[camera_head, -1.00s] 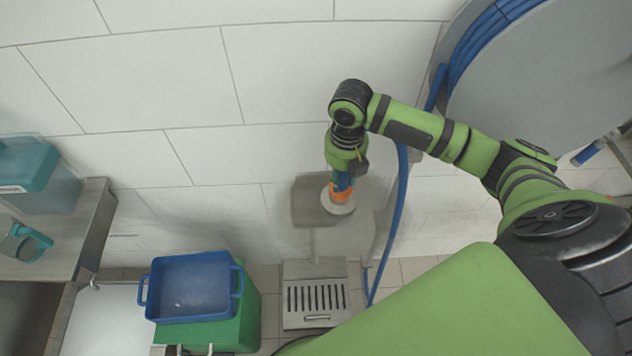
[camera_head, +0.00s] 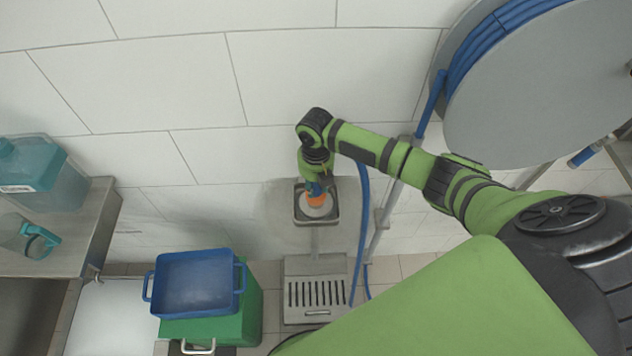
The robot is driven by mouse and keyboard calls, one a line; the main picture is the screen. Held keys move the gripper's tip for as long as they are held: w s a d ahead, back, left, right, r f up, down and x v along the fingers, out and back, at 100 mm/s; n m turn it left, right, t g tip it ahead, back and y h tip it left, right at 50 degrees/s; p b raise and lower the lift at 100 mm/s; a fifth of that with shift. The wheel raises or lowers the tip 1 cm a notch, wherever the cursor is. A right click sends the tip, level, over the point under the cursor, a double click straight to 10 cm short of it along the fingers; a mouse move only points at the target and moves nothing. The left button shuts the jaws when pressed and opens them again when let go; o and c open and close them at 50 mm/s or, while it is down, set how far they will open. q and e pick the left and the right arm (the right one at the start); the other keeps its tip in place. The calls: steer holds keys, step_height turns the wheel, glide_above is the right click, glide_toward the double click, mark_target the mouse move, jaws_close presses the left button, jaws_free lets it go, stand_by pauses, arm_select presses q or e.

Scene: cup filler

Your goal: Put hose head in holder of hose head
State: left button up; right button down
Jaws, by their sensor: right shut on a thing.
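My right gripper (camera_head: 314,184) points downward at the centre of the view, shut on what looks like the hose head (camera_head: 317,208). Its visible part is an orange section and a pale round disc, with some blue between the fingers. Beneath it is a square grey, dark-rimmed fixture (camera_head: 300,218) near the wall. The disc overlaps this fixture in the picture; I cannot tell whether they touch. I cannot clearly identify the holder. A blue hose (camera_head: 363,210) hangs just right of the gripper. My left gripper is out of view.
A hose reel (camera_head: 540,90) stands at upper right. A slotted metal unit (camera_head: 315,270) is below the fixture. A blue tray (camera_head: 195,285) sits on a green crate (camera_head: 225,328) to its left. A metal counter (camera_head: 97,220) with teal containers is far left.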

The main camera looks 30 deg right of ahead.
steer(key=c, duration=0.9)
jaws_free()
steer(key=shift+f, duration=0.1)
steer(key=shift+r, duration=0.55)
step_height(320, 180, up, 11)
steer(key=shift+s+r+b, duration=0.1)
steer(key=shift+b, duration=0.7)
